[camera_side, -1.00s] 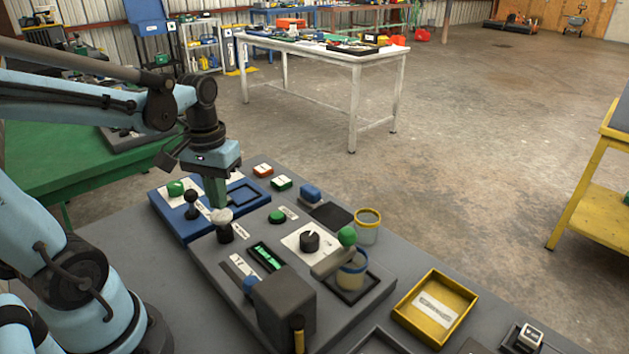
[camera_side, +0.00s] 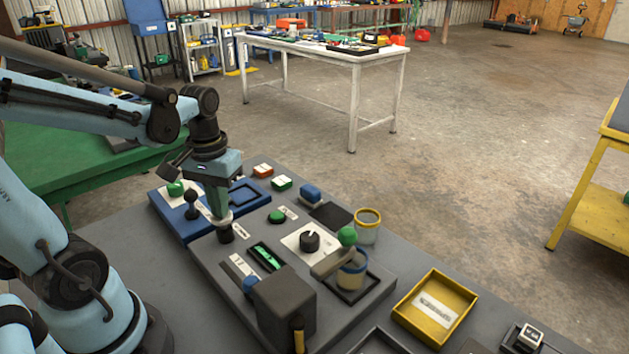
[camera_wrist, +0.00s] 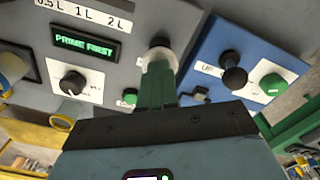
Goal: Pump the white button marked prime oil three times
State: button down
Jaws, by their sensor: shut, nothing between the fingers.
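The white button (camera_side: 219,222) sits on its black collar at the near left of the grey panel (camera_side: 207,258). My gripper (camera_side: 220,213) points straight down with its green fingers shut and empty. The fingertips rest on top of the button, which sits low in its collar. In the wrist view my fingertips (camera_wrist: 159,60) hide most of the button, and only a pale rim beside the dark collar (camera_wrist: 160,42) shows. A small display (camera_wrist: 85,43) on the panel reads "PRIME FIRST" in green.
A black dial (camera_side: 309,241), a green button (camera_side: 277,216) and a green-knobbed lever (camera_side: 347,237) stand on the panel. A blue panel (camera_side: 168,215) with a black knob (camera_side: 191,198) adjoins it. A yellow tray (camera_side: 460,318) lies to the right.

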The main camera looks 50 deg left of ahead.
jog(key=shift+f, duration=0.6)
jog(key=shift+r, duration=3.8)
jog(key=w+d+f+m+t, duration=0.2)
jog(key=w+d+m+t, duration=0.2)
jog(key=d, duration=0.5)
jog(key=m+t, duration=0.2)
jog(key=t, duration=0.1)
jog(key=shift+d, duration=0.3)
jog(key=shift+f, duration=0.1)
